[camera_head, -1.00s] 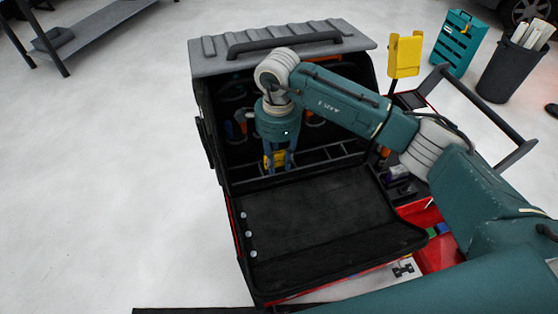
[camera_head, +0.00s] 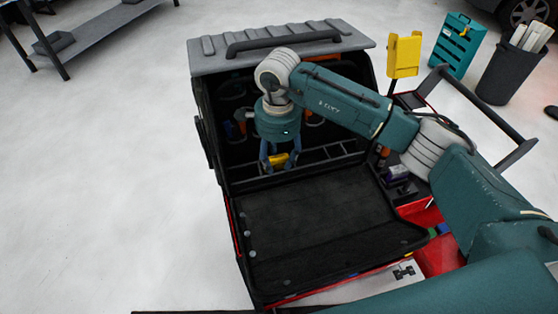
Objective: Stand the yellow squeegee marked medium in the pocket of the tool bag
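The tool bag (camera_head: 240,218) stands open in the middle, with its black front flap folded down toward me and a row of pockets inside. A yellow piece (camera_head: 279,160), likely the squeegee, shows low in the bag at the front row of pockets; its marking is too small to read. My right gripper (camera_head: 281,163) points down into the bag above the pocket row. Its blue fingers are spread apart, one on each side of the yellow piece. How deep the piece sits in a pocket is hidden. My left gripper is out of view.
A red cart (camera_head: 437,255) with small items in its trays carries the bag, with a dark handle at right. A yellow holder (camera_head: 404,55) stands behind it. A teal case (camera_head: 458,43) and a dark bin (camera_head: 512,68) are at the far right.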

